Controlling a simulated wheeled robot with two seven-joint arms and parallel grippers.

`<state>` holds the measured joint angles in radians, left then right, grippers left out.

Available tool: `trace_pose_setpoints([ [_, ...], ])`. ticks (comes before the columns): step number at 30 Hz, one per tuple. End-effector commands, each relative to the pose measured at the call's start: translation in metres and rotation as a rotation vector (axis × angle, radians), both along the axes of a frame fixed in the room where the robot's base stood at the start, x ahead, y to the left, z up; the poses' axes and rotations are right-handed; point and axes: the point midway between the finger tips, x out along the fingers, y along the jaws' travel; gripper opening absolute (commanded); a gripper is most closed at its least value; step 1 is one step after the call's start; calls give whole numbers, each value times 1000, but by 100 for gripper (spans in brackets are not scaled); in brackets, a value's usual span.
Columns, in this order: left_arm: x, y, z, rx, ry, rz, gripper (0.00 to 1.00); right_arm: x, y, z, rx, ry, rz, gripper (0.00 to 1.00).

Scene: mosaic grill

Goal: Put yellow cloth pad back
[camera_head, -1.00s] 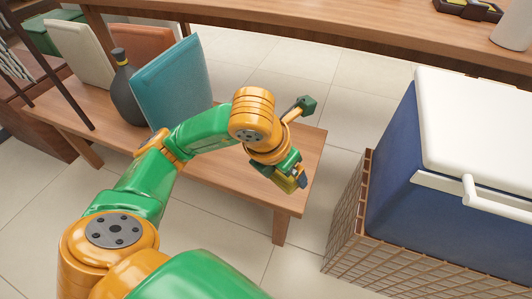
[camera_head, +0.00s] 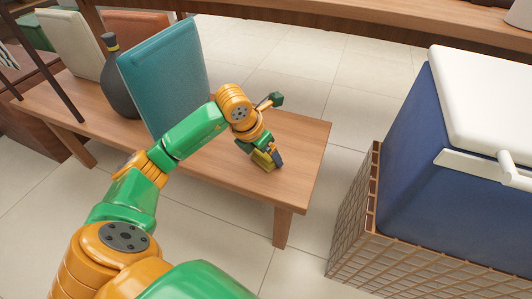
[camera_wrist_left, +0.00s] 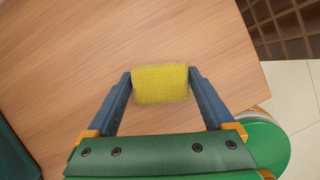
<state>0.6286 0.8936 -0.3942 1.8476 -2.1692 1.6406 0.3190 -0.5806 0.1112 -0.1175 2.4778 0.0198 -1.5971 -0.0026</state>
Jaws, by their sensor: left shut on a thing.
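The yellow cloth pad (camera_wrist_left: 160,84) sits between the two blue fingers of my left gripper (camera_wrist_left: 160,80) in the left wrist view. The fingers touch it on both sides. In the head view a bit of the yellow pad (camera_head: 263,160) shows beside my left gripper (camera_head: 270,158), low over the right end of the wooden bench (camera_head: 302,136). The bench top (camera_wrist_left: 60,60) fills most of the wrist view below the pad. I cannot tell whether the pad touches the wood. My right gripper is not in view.
A teal board (camera_head: 165,75) and a dark vase (camera_head: 118,85) stand on the bench left of my arm. The bench's right end is clear.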

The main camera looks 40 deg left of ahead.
Motion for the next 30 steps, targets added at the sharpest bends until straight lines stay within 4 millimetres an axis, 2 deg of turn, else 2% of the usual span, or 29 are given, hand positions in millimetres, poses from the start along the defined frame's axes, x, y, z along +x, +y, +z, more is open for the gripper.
trace_pose_setpoints([
  [6,0,0,-1,0,0,0,34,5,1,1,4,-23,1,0],
  [7,0,0,0,0,0,0,92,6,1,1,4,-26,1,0],
  [8,0,0,0,0,0,0,100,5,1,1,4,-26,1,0],
  [18,-1,0,5,1,-1,0,100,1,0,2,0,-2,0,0],
  [23,-12,3,34,3,-2,0,100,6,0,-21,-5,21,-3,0],
  [30,-34,6,89,4,-4,1,100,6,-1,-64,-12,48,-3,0],
])
